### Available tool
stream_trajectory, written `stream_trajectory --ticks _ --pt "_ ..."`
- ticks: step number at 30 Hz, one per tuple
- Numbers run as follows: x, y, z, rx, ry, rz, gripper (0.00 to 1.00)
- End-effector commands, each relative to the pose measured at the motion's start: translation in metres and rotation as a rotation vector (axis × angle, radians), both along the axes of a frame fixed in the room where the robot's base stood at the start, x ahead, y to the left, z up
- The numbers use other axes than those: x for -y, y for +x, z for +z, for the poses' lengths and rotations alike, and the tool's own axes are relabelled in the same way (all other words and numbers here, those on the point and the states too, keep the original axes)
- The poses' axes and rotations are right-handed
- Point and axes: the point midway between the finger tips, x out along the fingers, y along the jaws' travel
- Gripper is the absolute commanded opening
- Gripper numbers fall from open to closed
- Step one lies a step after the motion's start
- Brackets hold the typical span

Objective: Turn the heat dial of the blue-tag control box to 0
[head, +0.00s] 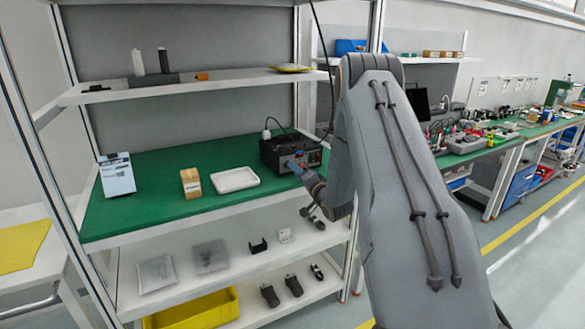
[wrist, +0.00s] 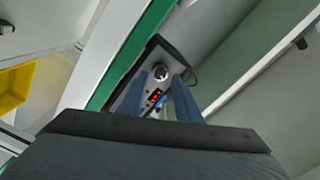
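The dark control box (head: 283,149) stands at the right end of the green shelf. In the wrist view its face shows a round silver-and-black dial (wrist: 161,72), a lit red display (wrist: 155,96) and a small blue patch, likely the tag (wrist: 164,101). My gripper (head: 296,168) is at the front of the box. In the wrist view my gripper's two blue-grey fingers (wrist: 160,78) are apart, with the dial showing between them near their tips. I cannot tell how far the tips are from the dial, nor read the dial's setting.
On the green shelf (head: 150,210) are a white tray (head: 235,180), a tan block (head: 191,183) and a white-and-blue card (head: 117,175). A cable runs behind the box. A shelf (head: 190,86) lies above; a rack post (head: 352,240) stands close to my arm.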

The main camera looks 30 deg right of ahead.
Motion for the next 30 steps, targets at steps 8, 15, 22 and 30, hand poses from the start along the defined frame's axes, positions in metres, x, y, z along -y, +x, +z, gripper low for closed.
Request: stream_trajectory --ticks 8,15,22,30 --pt "-0.002 0.03 0.0 0.0 -0.001 0.001 0.3" --pt "-0.001 0.033 0.0 -0.002 -0.001 -0.001 0.3" --pt "-0.001 0.033 0.0 -0.002 -0.001 -0.001 0.05" --pt "-0.001 0.033 0.0 -0.001 -0.017 -0.001 0.0"
